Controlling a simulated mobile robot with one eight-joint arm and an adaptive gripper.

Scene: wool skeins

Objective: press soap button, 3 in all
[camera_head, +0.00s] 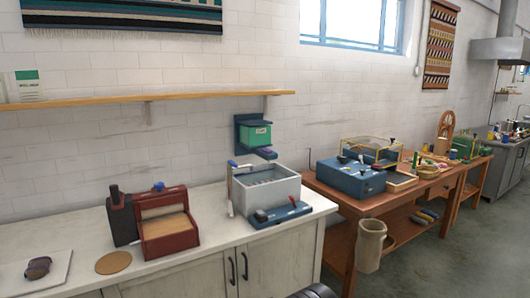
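A soap dispenser (254,133) with a green body is mounted on the white brick wall above the counter. It has a dark blue back plate and a dark blue part (266,153) jutting out below the body. I cannot make out which part is the button at this size. A grey basin (266,188) stands on the counter below it, with a blue-topped lever at its left side. My gripper is not in view; a dark rounded shape at the bottom edge seems to be part of my own body.
A blue board with knobs (281,214) lies in front of the basin. A dark red wooden box (167,226), a round cork mat (113,263) and a wool skein (38,267) are to the left. A wooden table (337,191) with blue boxes stands right.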

